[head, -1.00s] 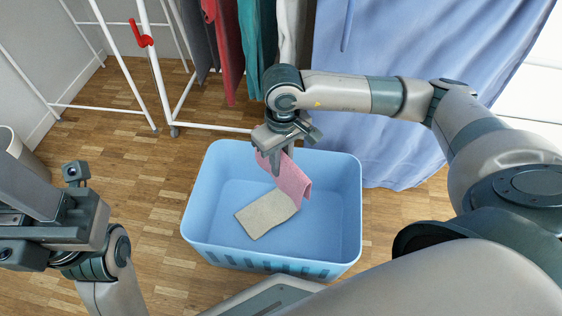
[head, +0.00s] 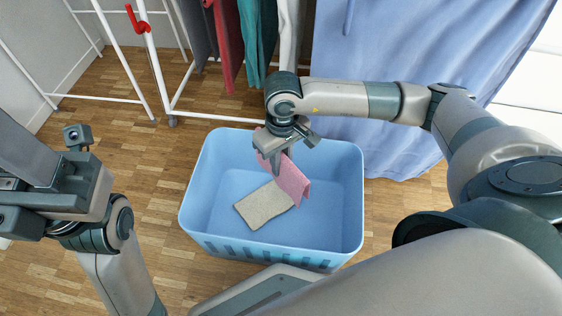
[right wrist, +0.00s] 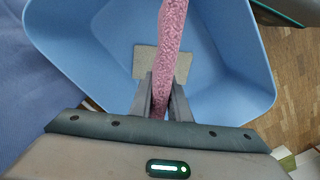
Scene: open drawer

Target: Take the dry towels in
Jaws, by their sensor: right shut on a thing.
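My right gripper (head: 277,170) is shut on a pink towel (head: 291,181) and holds it inside the blue basket (head: 346,205), near the back. In the right wrist view the pink towel (right wrist: 171,50) hangs folded between the two fingers (right wrist: 160,98). A beige towel (head: 264,205) lies flat on the basket floor, beside and partly under the pink one. Grey, red, teal and white cloths (head: 258,45) hang on the white drying rack (head: 135,70). My left gripper (head: 30,215) is at the left edge; its fingers cannot be made out.
A large light-blue sheet (head: 400,60) hangs to the floor behind the basket, at the right. A red clip (head: 138,20) sits on the rack's frame. The wooden floor (head: 150,185) is clear left of the basket.

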